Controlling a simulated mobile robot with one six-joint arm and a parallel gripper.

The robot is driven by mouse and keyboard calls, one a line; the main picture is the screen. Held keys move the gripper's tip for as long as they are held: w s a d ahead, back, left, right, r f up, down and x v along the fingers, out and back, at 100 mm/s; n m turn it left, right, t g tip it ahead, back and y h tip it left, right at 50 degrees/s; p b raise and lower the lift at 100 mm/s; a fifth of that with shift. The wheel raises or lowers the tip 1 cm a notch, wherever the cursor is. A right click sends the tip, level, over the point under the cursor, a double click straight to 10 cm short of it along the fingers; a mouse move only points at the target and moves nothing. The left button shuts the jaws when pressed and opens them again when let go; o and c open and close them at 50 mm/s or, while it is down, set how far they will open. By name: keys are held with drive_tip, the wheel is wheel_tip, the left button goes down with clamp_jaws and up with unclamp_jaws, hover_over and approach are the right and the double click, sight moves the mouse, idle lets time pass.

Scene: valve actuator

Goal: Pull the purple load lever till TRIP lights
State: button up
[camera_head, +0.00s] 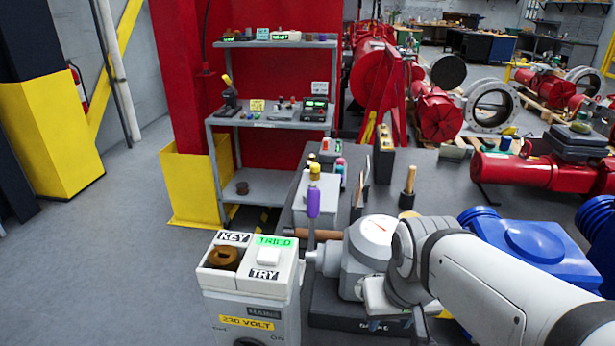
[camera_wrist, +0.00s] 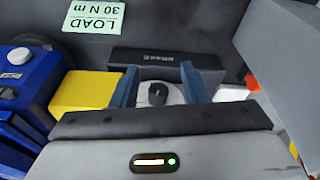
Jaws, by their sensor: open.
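The lever does not show in the wrist view. My gripper (camera_wrist: 160,74) is open, its two blue-grey fingers apart. A dark knob on a pale round base (camera_wrist: 158,94) shows between them, with nothing clearly gripped. In the head view my arm reaches in from the right, to the right of the lever, and hides most of the gripper. I cannot make out a lamp marked TRIP.
A box with KEY and TRY labels and a green TRIED sign (camera_head: 274,240) stands in front, left of the lever. A wooden-handled tool (camera_head: 409,185) stands behind the dial. A LOAD 30 N m sign (camera_wrist: 95,15) and a dark labelled bar (camera_wrist: 155,58) show in the wrist view.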

drive_tip(key=shift+o, duration=0.6)
drive_tip(key=w+a+r+p, duration=0.4)
drive_tip(key=w+r+p, duration=0.1)
drive_tip(key=w+r, duration=0.4)
drive_tip(key=shift+w+t, duration=0.4)
drive_tip(key=shift+w, duration=0.6)
wheel_tip(320, 180, up, 5)
drive_tip(key=t+p, duration=0.1)
drive_tip(key=p, duration=0.2)
hover_over(315, 193)
drive_tip(key=s, duration=0.3)
drive_tip(key=shift+y, duration=0.5)
drive_tip(key=x, duration=0.3)
drive_tip(key=w+p+x, duration=0.1)
drive_tip(key=x, duration=0.3)
drive_tip(key=shift+d+r, duration=0.1)
drive_tip(key=shift+d, duration=0.05)
drive_tip(key=shift+w+f, duration=0.1)
drive_tip(key=shift+f, duration=0.2)
drive_tip(key=shift+c, duration=0.5)
